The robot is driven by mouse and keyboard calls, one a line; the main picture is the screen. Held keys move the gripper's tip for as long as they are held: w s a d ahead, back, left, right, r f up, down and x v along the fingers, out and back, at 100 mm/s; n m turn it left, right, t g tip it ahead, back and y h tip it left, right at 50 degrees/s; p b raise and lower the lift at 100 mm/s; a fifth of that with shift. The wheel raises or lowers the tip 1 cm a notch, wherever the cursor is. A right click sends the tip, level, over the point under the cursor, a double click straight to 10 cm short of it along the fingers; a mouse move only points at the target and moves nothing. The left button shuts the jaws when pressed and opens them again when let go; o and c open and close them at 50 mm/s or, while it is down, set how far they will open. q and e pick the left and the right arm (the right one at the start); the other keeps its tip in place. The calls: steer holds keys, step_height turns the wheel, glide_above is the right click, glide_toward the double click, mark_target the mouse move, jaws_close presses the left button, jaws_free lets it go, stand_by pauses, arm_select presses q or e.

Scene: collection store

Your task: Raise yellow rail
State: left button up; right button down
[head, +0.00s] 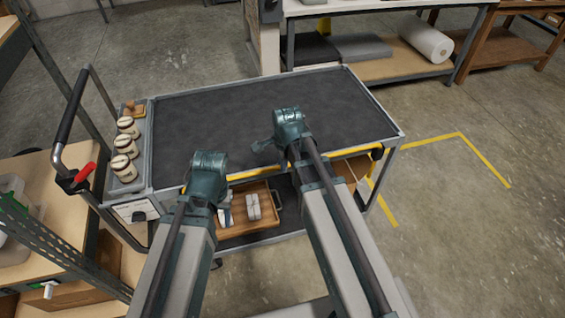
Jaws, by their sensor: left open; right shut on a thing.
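The yellow rail (345,157) runs along the near long edge of the grey cart (396,134), with a dark bracket at its right end. It sits close against the cart edge. My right gripper (286,140) is over the middle of the rail and is shut, apparently on the rail. Its fingertips and the contact are hidden behind my wrist and forearm. My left gripper (207,178) is open at the left part of the rail, near the rail's left end. Its fingertips are largely hidden by my wrist, so I cannot tell whether it touches the rail.
The dark cart top (220,115) is clear. Several lidded jars (124,144) stand in a side tray at left, beside the push handle (70,105). A wooden tray (270,190) with pale items sits on the shelf below. A workbench (395,68) stands behind; floor is open at right.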

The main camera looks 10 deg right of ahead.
step_height(320, 180, up, 14)
steer(key=p, duration=1.4)
steer(key=shift+r, duration=0.2)
steer(key=shift+w, duration=0.1)
steer(key=c, duration=0.8)
jaws_free()
steer(key=shift+r+p, duration=0.15)
steer(key=shift+p, duration=0.2)
step_height(320, 180, up, 13)
steer(key=s+p, duration=0.2)
steer(key=p, duration=1.1)
steer(key=shift+s+r, duration=0.15)
steer(key=shift+s, duration=0.25)
